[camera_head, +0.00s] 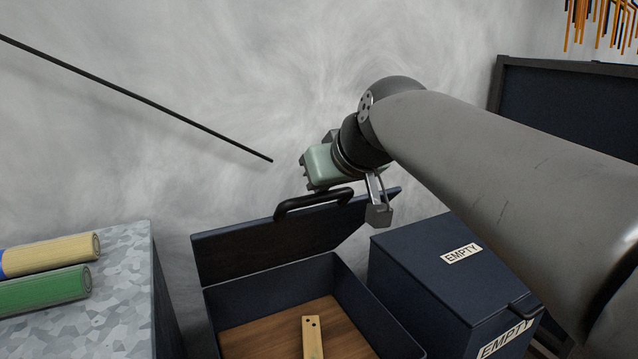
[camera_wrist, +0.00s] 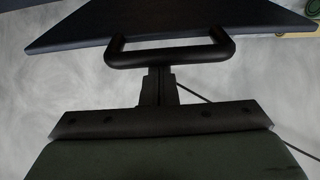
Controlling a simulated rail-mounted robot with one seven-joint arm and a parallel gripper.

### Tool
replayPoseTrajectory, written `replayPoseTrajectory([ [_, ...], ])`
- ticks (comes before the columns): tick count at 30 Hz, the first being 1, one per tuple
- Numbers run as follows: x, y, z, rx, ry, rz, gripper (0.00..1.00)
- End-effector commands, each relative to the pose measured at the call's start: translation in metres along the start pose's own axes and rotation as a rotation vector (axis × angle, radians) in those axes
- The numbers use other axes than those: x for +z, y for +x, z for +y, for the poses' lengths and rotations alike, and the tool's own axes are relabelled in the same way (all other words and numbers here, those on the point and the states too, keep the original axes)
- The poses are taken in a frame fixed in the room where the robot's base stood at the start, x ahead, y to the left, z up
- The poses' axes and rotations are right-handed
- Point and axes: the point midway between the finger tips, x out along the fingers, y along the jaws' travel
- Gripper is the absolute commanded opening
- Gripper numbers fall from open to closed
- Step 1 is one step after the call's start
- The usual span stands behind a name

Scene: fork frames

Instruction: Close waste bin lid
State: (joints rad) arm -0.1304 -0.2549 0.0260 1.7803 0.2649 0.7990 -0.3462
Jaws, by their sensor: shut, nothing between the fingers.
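The dark blue waste bin (camera_head: 283,285) stands open, with a wooden-coloured bottom inside. Its lid (camera_head: 250,247) is tilted up at the back, near the grey wall. A black handle (camera_head: 313,200) sits on the lid's upper edge. My gripper, with its greenish body (camera_head: 324,166), is just above and behind the handle; its fingers are hidden in the head view. In the wrist view the gripper fingers (camera_wrist: 159,80) are shut and empty, with their tips close to the handle (camera_wrist: 170,54) and the lid (camera_wrist: 175,20) beyond. I cannot tell whether they touch it.
A closed blue box (camera_head: 425,277) labelled EMPTY stands right of the bin. A speckled grey counter (camera_head: 112,285) with yellow (camera_head: 50,255) and green (camera_head: 45,291) rolls is at left. A light wooden piece (camera_head: 312,338) lies in the bin. A thin black rod (camera_head: 140,98) crosses the wall.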

Motion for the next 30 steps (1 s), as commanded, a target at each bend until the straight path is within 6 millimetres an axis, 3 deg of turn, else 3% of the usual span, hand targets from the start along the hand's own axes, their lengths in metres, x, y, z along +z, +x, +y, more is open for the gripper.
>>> replayPoseTrajectory([
  [8, -0.007, 0.0, 0.001, 0.001, 0.0, -0.001, 0.0],
  [15, -0.046, 0.01, 0.001, 0.001, 0.0, -0.003, 0.0],
  [24, -0.04, -0.054, 0.001, 0.003, 0.001, 0.005, 0.0],
  [30, -0.039, -0.08, 0.001, 0.002, 0.001, 0.002, 0.0],
])
